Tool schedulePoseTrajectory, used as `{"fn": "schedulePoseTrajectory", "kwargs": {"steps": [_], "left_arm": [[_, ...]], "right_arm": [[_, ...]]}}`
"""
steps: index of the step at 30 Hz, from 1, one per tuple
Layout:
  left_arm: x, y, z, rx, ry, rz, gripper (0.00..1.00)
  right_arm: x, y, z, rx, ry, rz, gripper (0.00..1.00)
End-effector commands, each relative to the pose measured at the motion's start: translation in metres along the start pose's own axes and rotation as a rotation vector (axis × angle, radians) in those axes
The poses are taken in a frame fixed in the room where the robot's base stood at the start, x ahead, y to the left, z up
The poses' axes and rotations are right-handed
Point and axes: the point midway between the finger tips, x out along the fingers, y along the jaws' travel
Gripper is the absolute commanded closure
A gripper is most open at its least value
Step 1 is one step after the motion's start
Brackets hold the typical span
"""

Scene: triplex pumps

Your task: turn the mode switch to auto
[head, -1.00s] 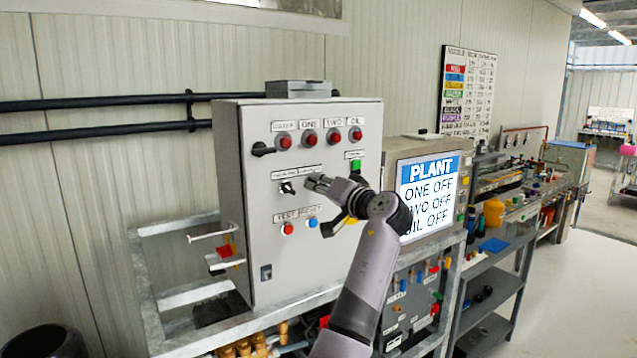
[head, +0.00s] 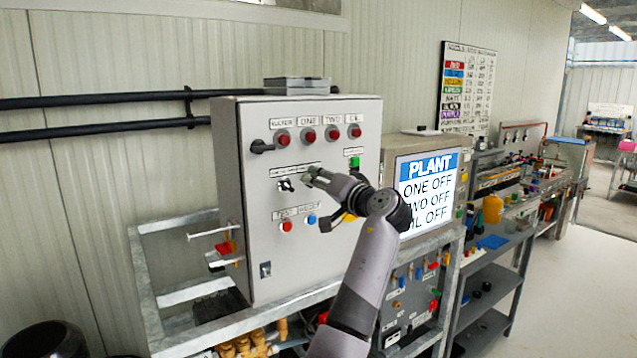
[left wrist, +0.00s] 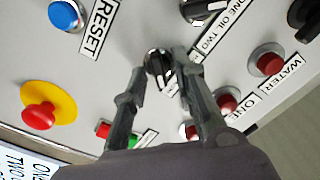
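The grey control panel (head: 350,225) carries two dark rotary switches under the lamp row. The left one (head: 286,185) shows clear of my gripper. It appears to be the switch at the top of the left wrist view (left wrist: 203,8), beside a label reading ONE OIL TWO. My left gripper (head: 308,176) is at the panel, over the spot of the other switch. In the left wrist view its fingers (left wrist: 160,66) stand apart on either side of this dark, metal-ringed switch (left wrist: 157,60), which I take as the mode switch. Its label is hidden or unreadable. My right gripper is not in view.
Red lamps (head: 308,136) run above the switches. A green button (head: 354,162) is at right; a red button (head: 286,226) and a blue reset button (head: 311,220) are below. A red mushroom button on yellow (left wrist: 42,112) is close to the gripper. A PLANT screen (head: 428,190) stands right.

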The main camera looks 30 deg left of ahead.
Motion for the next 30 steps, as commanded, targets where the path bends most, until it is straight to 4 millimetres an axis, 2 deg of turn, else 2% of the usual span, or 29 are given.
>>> {"fn": "schedulePoseTrajectory", "kwargs": {"steps": [9,13,24,30], "left_arm": [[-0.001,0.001,0.001,0.001,-0.002,0.001,0.71],[-0.011,0.001,0.001,0.0,-0.001,0.002,0.71],[-0.085,0.002,0.0,-0.001,0.0,0.004,0.71],[-0.112,0.001,0.0,0.001,-0.001,0.002,0.71]], "right_arm": [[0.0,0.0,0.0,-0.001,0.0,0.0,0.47],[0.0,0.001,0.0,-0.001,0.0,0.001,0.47],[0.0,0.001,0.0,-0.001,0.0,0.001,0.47],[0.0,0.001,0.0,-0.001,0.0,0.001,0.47]]}}
